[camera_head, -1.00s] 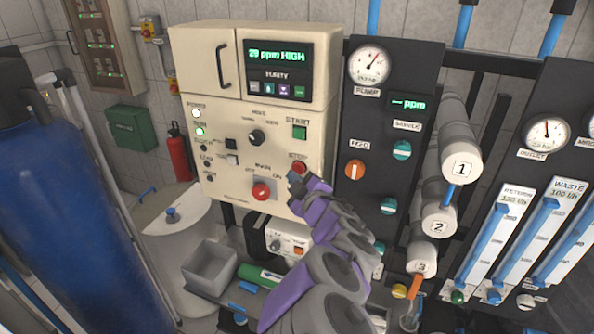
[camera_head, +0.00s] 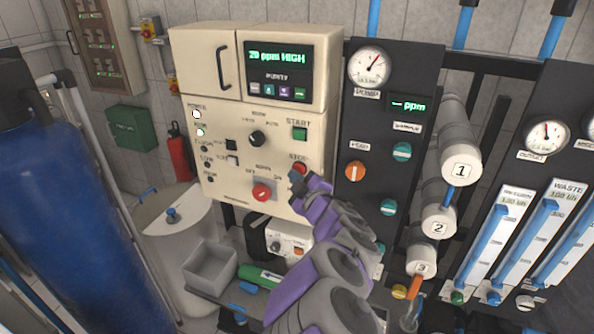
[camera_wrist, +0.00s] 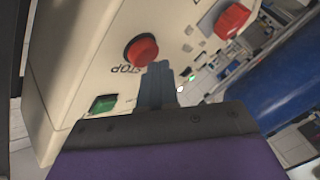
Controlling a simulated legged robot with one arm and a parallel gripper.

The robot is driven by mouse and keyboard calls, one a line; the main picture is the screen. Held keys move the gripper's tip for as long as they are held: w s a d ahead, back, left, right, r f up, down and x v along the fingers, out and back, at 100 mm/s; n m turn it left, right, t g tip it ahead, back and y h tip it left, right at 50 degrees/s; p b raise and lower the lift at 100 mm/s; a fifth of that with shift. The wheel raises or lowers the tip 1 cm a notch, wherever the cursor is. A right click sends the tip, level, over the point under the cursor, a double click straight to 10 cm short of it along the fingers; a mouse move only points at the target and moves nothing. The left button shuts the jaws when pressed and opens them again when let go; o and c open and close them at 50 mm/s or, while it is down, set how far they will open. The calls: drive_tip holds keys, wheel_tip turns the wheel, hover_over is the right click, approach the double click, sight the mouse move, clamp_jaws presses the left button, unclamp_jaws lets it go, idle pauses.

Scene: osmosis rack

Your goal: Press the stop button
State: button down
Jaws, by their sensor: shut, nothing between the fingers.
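The red stop button (camera_head: 300,168) is on the lower right of the cream control panel (camera_head: 222,172), under a STOP label. In the wrist view the stop button (camera_wrist: 141,51) stands out from the panel, just left of and beyond my fingertips. My gripper (camera_head: 294,180) is shut and empty, its tip just below and left of the button in the head view. In the wrist view the gripper tip (camera_wrist: 158,72) shows close to the button; I cannot tell whether it touches. The button appears unobstructed there.
A green start button (camera_head: 300,133) is above the stop button. A red rotary switch (camera_head: 262,192) is to the left, and a black knob (camera_head: 256,138) is higher up. A dark gauge panel (camera_head: 373,115) stands to the right. A grey bin (camera_head: 209,265) is below.

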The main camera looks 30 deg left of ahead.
drive_tip(key=shift+w, duration=0.45)
idle(0.8)
drive_tip(key=shift+s, duration=0.15)
drive_tip(key=shift+s+d, duration=0.1)
drive_tip(key=shift+s, duration=0.6)
drive_tip(key=shift+s, duration=0.1)
